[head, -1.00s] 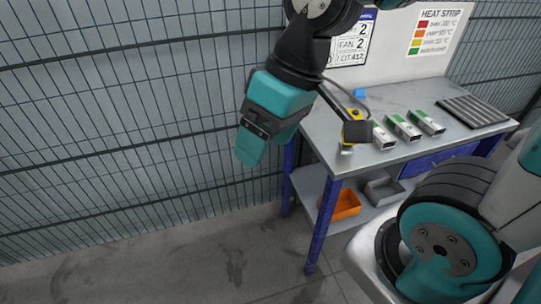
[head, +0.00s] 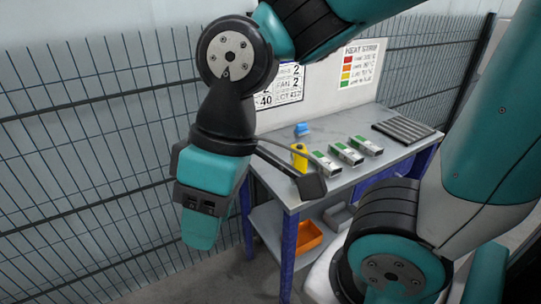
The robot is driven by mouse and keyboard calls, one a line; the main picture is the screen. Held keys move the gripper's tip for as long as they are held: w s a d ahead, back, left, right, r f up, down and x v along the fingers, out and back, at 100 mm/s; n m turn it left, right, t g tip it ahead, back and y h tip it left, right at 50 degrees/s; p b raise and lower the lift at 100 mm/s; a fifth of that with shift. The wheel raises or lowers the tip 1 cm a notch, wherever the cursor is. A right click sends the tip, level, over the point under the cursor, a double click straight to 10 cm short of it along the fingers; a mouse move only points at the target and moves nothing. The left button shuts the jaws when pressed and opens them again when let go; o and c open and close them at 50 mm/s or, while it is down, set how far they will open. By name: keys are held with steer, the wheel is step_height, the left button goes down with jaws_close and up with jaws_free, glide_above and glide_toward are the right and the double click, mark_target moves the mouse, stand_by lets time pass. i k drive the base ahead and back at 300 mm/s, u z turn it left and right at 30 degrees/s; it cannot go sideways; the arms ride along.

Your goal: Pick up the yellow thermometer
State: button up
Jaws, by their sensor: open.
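The yellow thermometer (head: 299,158) stands near the left end of the grey table, partly hidden by a thin dark cable and a dark block in front of it. My gripper (head: 202,229) hangs to the left of the table in the head view, pointing down. It is seen edge-on, with its teal finger showing. It is open, apart from the thermometer, and nothing shows in it.
Several white and green boxes (head: 346,154) stand right of the thermometer on the table (head: 385,150). A blue item (head: 302,129) lies behind it. A ribbed dark rack (head: 404,130) is at the far right end. An orange bin (head: 308,236) sits on the lower shelf. Mesh fence stands behind.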

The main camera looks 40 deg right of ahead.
mark_target(300, 163)
steer(key=u, duration=0.95)
steer(key=i, duration=1.05)
steer(key=z, duration=2.95)
